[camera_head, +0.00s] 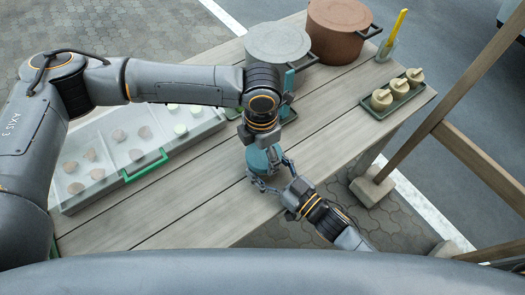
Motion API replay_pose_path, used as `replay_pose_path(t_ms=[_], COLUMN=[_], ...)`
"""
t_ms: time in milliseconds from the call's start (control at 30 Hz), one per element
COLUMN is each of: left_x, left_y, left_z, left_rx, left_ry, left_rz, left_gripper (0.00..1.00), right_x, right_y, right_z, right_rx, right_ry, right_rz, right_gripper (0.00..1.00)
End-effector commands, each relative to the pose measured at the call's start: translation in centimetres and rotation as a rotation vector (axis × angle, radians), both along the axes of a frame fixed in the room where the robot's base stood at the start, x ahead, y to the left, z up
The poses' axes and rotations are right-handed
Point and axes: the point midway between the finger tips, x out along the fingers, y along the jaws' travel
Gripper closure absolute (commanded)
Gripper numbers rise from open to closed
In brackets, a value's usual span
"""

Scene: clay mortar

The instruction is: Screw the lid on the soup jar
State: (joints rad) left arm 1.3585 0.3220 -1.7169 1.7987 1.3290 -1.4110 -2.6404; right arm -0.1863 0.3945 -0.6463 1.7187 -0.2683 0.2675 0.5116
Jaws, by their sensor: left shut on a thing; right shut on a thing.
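The teal soup jar (257,161) stands upright near the front edge of the wooden table. My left gripper (262,143) points down over the top of the jar and is shut at the lid, which is mostly hidden by the gripper. My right gripper (268,179) reaches in from the lower right, low on the jar, with its fingers shut around the jar's side. The jar and lid are small here, so how the lid sits on the jar cannot be told.
A clear-lidded tray (125,178) with several round pieces lies left, partly under my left arm. A grey pot (277,42) and a brown pot (336,32) stand at the back. A small tray (405,97) with three beige items and a cup with a yellow-handled tool (398,27) are right.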

Motion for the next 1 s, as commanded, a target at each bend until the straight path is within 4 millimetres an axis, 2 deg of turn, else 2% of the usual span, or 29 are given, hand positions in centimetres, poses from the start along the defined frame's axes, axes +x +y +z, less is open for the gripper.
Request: replay_pose_path(t_ms=[100,200,533,567,633,1000], left_x=[0.17,0.21,0.24,0.24,0.24,0.17], left_y=[0.06,0.07,0.08,0.08,0.08,0.06], left_z=[0.05,0.05,0.07,0.07,0.07,0.09], left_rx=[0.000,-0.001,-0.001,-0.001,-0.001,-0.001], left_ry=[-0.001,-0.001,-0.001,-0.001,-0.001,0.000], left_rz=[-0.146,-0.210,-0.228,-0.228,-0.228,-0.227], left_gripper=[0.35,0.35,0.35,0.13,0.00,0.00], right_x=[-0.03,-0.04,-0.03,-0.03,-0.03,-0.05], right_y=[-0.01,-0.02,-0.02,-0.02,-0.02,-0.02], right_z=[-0.08,-0.08,-0.10,-0.10,-0.10,-0.10], right_rx=[-0.001,-0.001,-0.001,-0.001,-0.001,-0.001], right_ry=[0.002,0.002,0.003,0.003,0.003,0.003], right_rz=[0.000,0.000,0.000,0.000,0.000,0.000], right_gripper=[1.00,1.00,1.00,1.00,1.00,1.00])
